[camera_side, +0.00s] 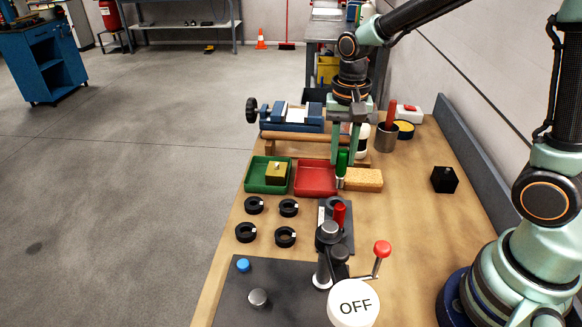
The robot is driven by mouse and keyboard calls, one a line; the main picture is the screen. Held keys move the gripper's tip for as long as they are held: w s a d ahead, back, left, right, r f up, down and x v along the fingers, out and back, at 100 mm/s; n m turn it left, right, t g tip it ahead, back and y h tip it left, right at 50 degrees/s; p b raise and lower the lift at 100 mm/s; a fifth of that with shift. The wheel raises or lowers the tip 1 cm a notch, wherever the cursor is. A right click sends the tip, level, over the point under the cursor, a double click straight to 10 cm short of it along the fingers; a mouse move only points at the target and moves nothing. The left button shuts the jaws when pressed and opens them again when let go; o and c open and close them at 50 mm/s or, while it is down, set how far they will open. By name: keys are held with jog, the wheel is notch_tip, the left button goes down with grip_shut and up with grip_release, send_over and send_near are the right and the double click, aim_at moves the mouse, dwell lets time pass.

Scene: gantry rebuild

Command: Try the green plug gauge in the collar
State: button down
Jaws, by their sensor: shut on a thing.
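My gripper (343,152) points down over the bench. It is shut on the green plug gauge (342,163), holding it upright by its green handle, with the pale metal end hanging below. The gauge appears in front of the red tray and the left end of a tan sponge. A grey ring (334,202), which may be the collar, sits on a dark plate nearer the camera, with a red-handled piece (339,215) overlapping it in view. Several loose black rings (289,208) lie to its left. Whether the gauge's tip touches anything cannot be told.
A green tray (254,187) holds a brass block; the red tray (311,180) looks empty. The sponge (363,180) is right of the gauge. A press with a red-knobbed lever (382,249) stands in front. A black block (444,180) is at right; bench between is clear.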

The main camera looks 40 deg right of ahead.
jog(key=shift+w, duration=0.1)
jog(key=w+a+f, duration=0.1)
jog(key=w+a, duration=0.6)
jog(key=a, duration=0.1)
jog(key=shift+w+a+f, duration=0.15)
jog(key=shift+f, duration=0.2)
jog(key=shift+f, duration=0.35)
jog(key=shift+f, duration=0.35)
jog(key=shift+f, duration=0.3)
jog(key=shift+f, duration=0.35)
jog(key=shift+f, duration=1.65)
dwell(1.0)
jog(key=shift+r, duration=0.1)
dwell(0.3)
